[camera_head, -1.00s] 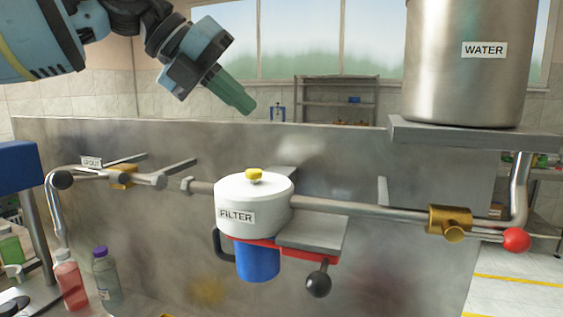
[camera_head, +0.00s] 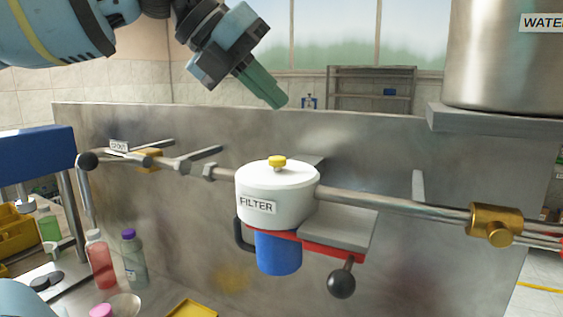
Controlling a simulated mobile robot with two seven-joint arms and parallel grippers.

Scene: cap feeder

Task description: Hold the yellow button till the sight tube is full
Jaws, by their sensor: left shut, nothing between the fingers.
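The yellow button (camera_head: 277,162) is a small knob on top of the white round housing labelled FILTER (camera_head: 290,203). A blue cylinder (camera_head: 279,253) hangs under the housing. My left gripper (camera_head: 277,103) comes in from the upper left with its green fingers shut and empty. Its tips point down and right, and show above the yellow button in the picture with a gap between them. I cannot make out a sight tube in this view. My right gripper is not in view.
A black-knobbed lever (camera_head: 341,284) sticks out below the filter. The steel WATER tank (camera_head: 500,60) stands at upper right. Bottles (camera_head: 134,262) stand at lower left.

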